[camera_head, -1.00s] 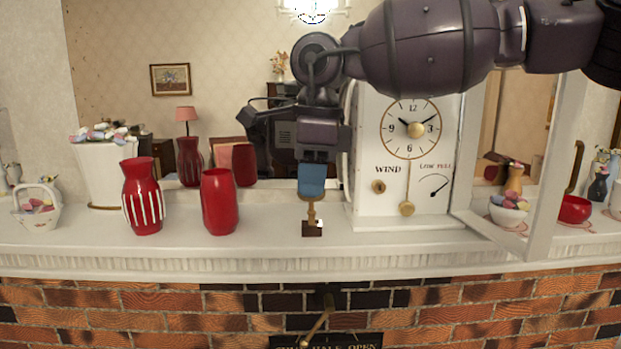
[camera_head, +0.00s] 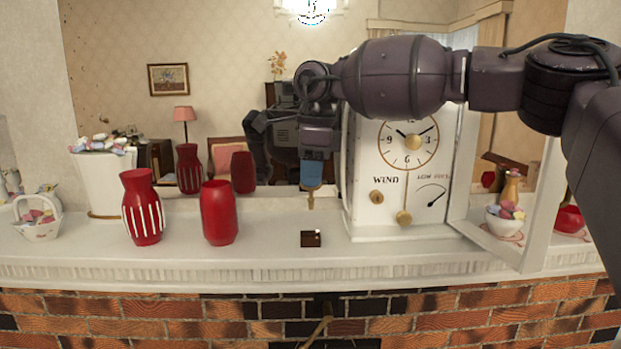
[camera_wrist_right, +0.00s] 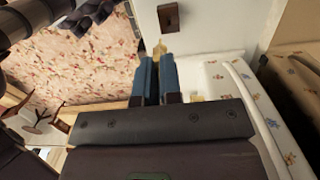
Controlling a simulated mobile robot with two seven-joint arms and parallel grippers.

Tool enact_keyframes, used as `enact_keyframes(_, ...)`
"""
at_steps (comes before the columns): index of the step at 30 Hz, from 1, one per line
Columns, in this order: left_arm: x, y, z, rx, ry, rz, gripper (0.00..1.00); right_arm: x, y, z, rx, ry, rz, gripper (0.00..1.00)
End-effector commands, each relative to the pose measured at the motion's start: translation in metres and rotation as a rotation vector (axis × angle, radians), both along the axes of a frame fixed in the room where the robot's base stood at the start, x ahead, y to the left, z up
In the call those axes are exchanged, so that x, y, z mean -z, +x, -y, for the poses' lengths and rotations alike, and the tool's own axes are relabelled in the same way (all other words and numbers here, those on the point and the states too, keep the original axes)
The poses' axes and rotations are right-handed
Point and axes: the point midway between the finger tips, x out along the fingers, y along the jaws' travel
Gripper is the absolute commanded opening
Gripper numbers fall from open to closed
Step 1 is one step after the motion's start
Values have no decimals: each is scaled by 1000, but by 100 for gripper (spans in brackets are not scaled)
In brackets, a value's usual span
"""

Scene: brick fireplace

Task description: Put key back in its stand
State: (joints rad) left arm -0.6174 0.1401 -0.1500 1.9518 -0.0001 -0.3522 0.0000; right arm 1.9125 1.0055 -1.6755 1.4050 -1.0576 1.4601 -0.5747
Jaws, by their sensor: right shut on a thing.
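My right gripper (camera_head: 312,176) is shut on the brass key (camera_head: 310,196), which points down from the blue fingertips in the head view. The key's stand, a small dark brown block (camera_head: 311,240), sits on the white mantel left of the clock. The key is apart from the stand, above it in the picture. In the right wrist view the key (camera_wrist_right: 160,49) shows between the blue fingers (camera_wrist_right: 155,68), and the stand (camera_wrist_right: 168,18) lies beyond its tip with a gap. The part of the key inside the fingers is hidden. My left gripper is not in view.
A white clock (camera_head: 404,195) with an open door (camera_head: 545,205) stands right of the stand. A red vase (camera_head: 219,213) and a striped red vase (camera_head: 142,207) stand to the left. A mirror is behind. The mantel (camera_head: 270,250) around the stand is clear.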

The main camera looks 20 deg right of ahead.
Motion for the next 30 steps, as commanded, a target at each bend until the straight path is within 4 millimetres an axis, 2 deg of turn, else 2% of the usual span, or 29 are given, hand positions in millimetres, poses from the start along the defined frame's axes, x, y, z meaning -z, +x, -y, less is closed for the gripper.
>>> enact_keyframes(6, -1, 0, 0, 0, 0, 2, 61, 1, 11, 4, 0, 0, 0, 0)
enact_keyframes(14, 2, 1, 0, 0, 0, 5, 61, 6, 12, 4, 0, 0, 0, 0)
enact_keyframes(30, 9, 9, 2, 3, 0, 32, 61, 43, 12, 3, 0, 3, 5, 0)
